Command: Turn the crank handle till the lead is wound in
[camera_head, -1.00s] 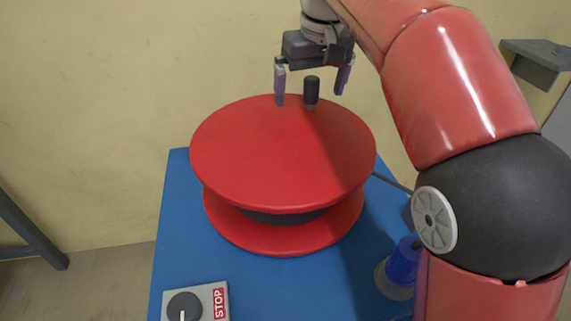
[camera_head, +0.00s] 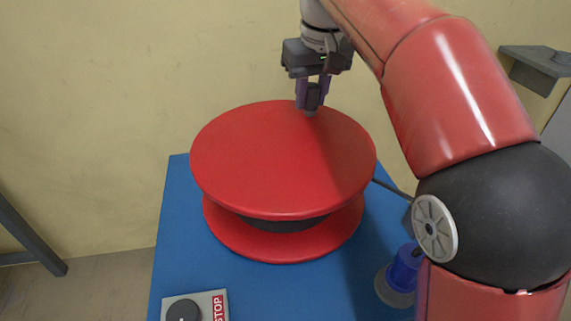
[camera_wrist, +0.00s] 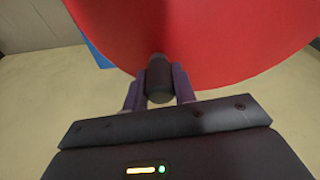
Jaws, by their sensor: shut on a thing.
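The red reel (camera_head: 270,160) lies flat on a blue table, with a dark core between its two red discs. Its black crank handle (camera_head: 311,100) stands upright near the far edge of the top disc. My gripper (camera_head: 312,98) is shut on the crank handle from above. In the wrist view the dark handle (camera_wrist: 159,80) sits between my two purple fingers (camera_wrist: 159,88), with the red top disc (camera_wrist: 220,40) beyond. A dark lead (camera_head: 392,187) runs from the reel's right side toward my arm, which hides its far part.
The blue table (camera_head: 178,235) has a grey box with a black knob and a STOP label (camera_head: 196,306) at the front left. A blue plug-like piece (camera_head: 404,268) stands at the right, beside my arm. A grey bracket (camera_head: 538,66) is on the wall at the right.

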